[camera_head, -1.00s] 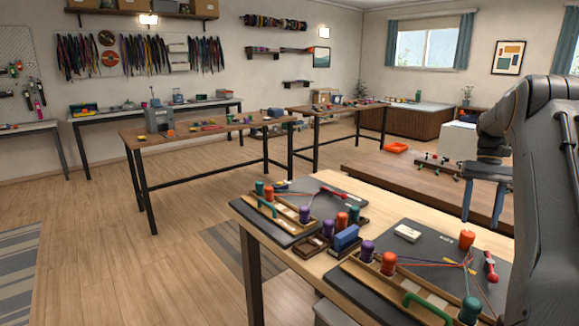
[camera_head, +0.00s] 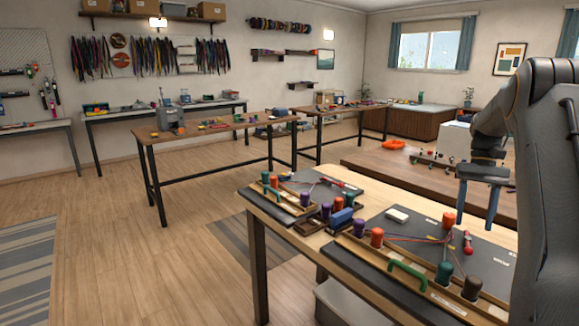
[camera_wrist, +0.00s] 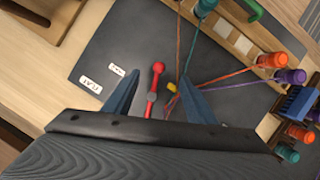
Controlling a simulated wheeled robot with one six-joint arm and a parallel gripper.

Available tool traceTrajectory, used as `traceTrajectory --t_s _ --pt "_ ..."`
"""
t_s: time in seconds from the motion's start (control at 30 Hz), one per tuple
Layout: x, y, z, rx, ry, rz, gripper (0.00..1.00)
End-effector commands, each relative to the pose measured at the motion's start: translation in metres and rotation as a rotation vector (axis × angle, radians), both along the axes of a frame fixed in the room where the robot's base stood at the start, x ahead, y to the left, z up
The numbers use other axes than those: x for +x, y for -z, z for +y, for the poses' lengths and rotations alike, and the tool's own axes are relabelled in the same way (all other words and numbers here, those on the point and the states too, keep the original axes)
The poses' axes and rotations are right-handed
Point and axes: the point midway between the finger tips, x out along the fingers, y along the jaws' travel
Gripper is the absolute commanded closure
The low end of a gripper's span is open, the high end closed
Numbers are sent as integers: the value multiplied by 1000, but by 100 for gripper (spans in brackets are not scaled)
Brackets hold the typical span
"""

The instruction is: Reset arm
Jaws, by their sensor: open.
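My gripper (camera_head: 478,205) is at the right in the head view, pointing down above the right end of the work table. In the wrist view its two blue fingers (camera_wrist: 160,100) are spread apart with nothing held between them. Below them a red-handled clamp (camera_wrist: 154,90) lies on the dark board (camera_wrist: 110,48), with coloured cords (camera_wrist: 190,50) running close by. Several spools, such as the purple one (camera_head: 359,226), stand along the wooden rack (camera_head: 405,272) with a green handle.
A second board (camera_head: 320,190) with spools and cords lies farther left on the same table. Other work tables (camera_head: 215,133) stand behind, with open floor (camera_head: 130,240) at the left.

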Motion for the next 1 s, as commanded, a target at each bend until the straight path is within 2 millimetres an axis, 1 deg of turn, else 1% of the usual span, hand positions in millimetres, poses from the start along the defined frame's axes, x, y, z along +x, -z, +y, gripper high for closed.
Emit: traceTrajectory --t_s 0.03,0.17,0.27,0.37,0.47,0.5,0.57,0.6,0.67,0.7,0.77,0.8,0.87,0.9,0.97,1.0 --pt "0 -1 9 -2 -11 -3 49" --pt "1 -2 34 -12 -41 -23 49" --pt "-1 -2 57 -20 -67 -39 49" --pt "-6 -2 86 -29 -101 -61 49" --pt "-17 -1 125 -40 -145 -92 49" --pt "-24 -1 143 -45 -166 -106 49" --pt "-37 1 170 -53 -197 -131 49" --pt "-46 3 188 -58 -217 -147 49" --pt "-63 6 213 -64 -248 -171 49" --pt "-76 8 229 -68 -268 -187 49" --pt "-96 12 252 -72 -298 -210 49" --pt "-110 16 266 -75 -316 -226 49" --pt "-132 21 285 -77 -344 -249 49" --pt "-147 24 297 -79 -362 -264 49" --pt "-171 30 313 -81 -388 -285 49" --pt "-186 34 322 -82 -404 -301 49"
